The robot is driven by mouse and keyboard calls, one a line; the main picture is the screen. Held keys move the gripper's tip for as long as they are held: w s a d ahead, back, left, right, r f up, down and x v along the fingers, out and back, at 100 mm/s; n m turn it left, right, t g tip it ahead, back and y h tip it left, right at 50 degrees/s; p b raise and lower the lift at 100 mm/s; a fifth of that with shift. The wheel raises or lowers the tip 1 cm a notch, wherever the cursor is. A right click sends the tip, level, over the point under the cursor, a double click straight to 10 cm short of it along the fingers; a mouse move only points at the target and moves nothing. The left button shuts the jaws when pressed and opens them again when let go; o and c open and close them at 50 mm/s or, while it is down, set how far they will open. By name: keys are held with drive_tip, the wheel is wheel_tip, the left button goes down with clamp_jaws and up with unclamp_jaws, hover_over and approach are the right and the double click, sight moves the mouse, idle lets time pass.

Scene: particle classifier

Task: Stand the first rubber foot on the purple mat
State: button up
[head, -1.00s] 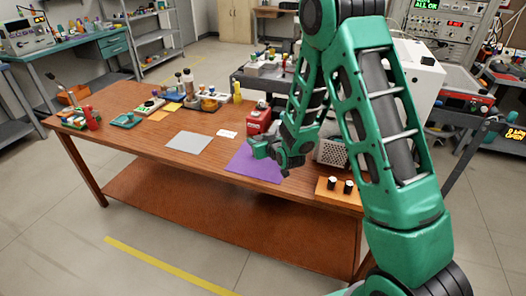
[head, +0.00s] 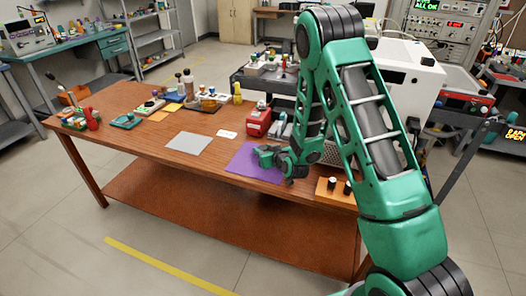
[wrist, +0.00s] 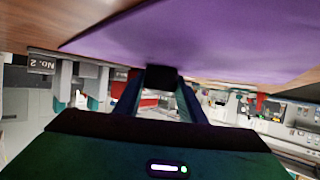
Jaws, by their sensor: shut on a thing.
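The purple mat (head: 240,164) lies flat on the wooden table near its front edge. It also shows in the wrist view (wrist: 215,40), across the top of the picture. My gripper (head: 262,154) is at the right part of the mat, low over it. In the wrist view my gripper (wrist: 160,92) is shut on a small black block-like thing, the rubber foot (wrist: 161,78). The foot shows against the mat's edge; I cannot tell whether it touches the mat. In the head view the foot is too small or hidden to make out.
A red box (head: 257,123) is behind the mat. A grey mat (head: 189,142) lies to the left, a white card (head: 227,134) between. The table's front edge is close.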

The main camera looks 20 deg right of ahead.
drive_tip(key=o, duration=1)
drive_tip(key=shift+o, duration=0.2)
drive_tip(key=shift+r, duration=0.1)
drive_tip(key=v, duration=1)
drive_tip(key=shift+s, duration=0.2)
drive_tip(key=shift+s+r, duration=0.35)
drive_tip(key=shift+s, duration=0.3)
drive_tip(key=shift+r, duration=0.1)
